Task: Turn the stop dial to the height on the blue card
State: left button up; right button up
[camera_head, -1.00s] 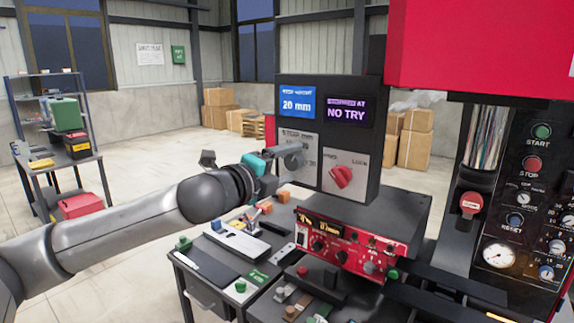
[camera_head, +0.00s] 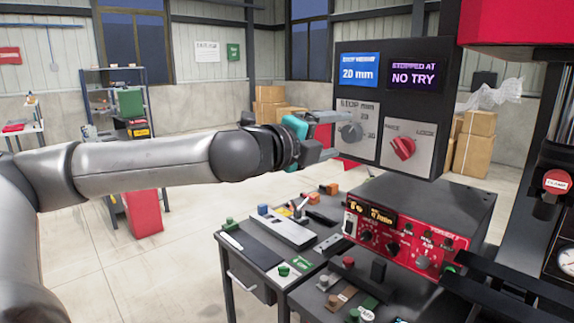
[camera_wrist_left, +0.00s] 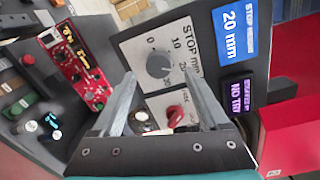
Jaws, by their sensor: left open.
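The stop dial (camera_head: 351,132) is a grey round knob on a light plate marked STOP mm, on the dark upright panel. In the left wrist view the dial (camera_wrist_left: 160,65) shows beyond the fingers, its scale partly readable; I cannot read its setting surely. The blue card (camera_head: 360,70) above it reads 20 mm; it also shows in the left wrist view (camera_wrist_left: 235,32). My left gripper (camera_head: 330,148) is open and empty, just left of and below the dial, apparently apart from it. My right gripper is not in view.
A red knob (camera_head: 402,147) on a plate marked LOCK sits right of the dial. A purple display (camera_head: 415,77) reads NO TRY. Below the panel stands a red-fronted control box (camera_head: 400,238). A bench (camera_head: 262,250) with small parts lies under my arm.

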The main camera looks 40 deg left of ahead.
pick_arm(q)
jog(key=s+b, duration=0.6)
jog(key=s, duration=0.5)
jog(key=shift+s+a+r, duration=0.25)
jog(key=shift+s, duration=0.15)
dwell(0.7)
